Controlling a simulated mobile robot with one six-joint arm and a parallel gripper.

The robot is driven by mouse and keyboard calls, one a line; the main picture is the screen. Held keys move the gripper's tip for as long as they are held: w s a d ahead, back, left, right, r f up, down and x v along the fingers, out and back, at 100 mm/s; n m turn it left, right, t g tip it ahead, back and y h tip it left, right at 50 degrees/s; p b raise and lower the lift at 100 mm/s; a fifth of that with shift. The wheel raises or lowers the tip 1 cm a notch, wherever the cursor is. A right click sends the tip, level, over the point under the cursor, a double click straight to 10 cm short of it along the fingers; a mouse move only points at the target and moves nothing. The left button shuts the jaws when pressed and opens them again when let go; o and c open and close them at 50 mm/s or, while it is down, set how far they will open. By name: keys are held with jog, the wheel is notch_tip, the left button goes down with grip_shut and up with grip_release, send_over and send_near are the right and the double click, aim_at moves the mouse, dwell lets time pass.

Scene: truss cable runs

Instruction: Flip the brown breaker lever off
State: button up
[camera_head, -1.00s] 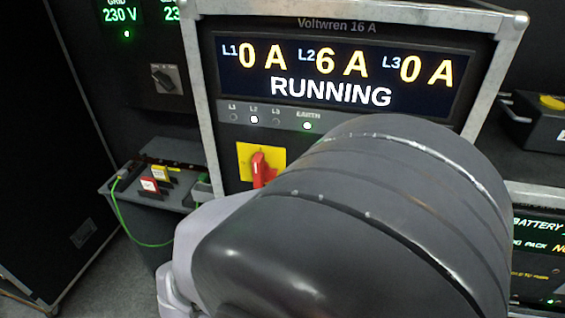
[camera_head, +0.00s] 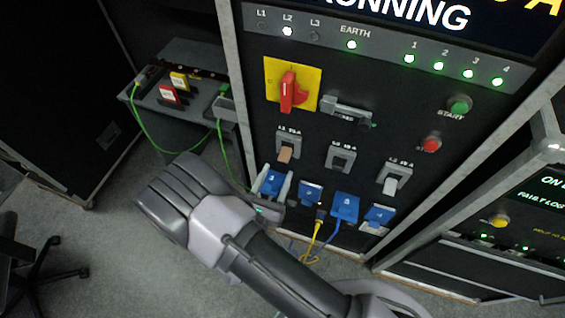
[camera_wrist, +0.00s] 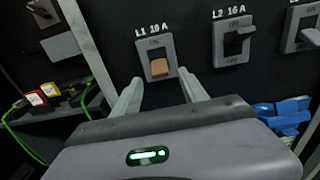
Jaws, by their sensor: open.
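The brown breaker lever (camera_head: 284,155) juts from the grey L1 breaker (camera_head: 289,140) on the front panel, leftmost of three breakers. In the wrist view the brown lever (camera_wrist: 160,68) is ahead of and between my fingertips, in a housing marked ON at the top. I cannot tell for sure which way the lever is set. My gripper (camera_wrist: 160,80) is open, one finger on each side and just below the L1 breaker. I cannot tell whether it touches the panel. In the head view my gripper (camera_head: 274,180) is below the lever, partly in front of the blue sockets.
The L2 breaker (camera_head: 341,157) and L3 breaker (camera_head: 394,178) are to the right. Blue sockets (camera_head: 345,207) sit below, with a yellow cable (camera_head: 316,240). A red rotary switch (camera_head: 288,92) and a latch handle (camera_head: 347,111) are above. A green cable (camera_head: 221,150) hangs at left.

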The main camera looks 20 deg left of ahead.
aim_at(283, 159)
jog(key=w, duration=0.5)
jog(key=shift+d, duration=0.15)
grip_shut()
jog(key=f+t+b, duration=0.1)
jog(key=t+b, duration=0.1)
jog(key=b, duration=0.3)
grip_release()
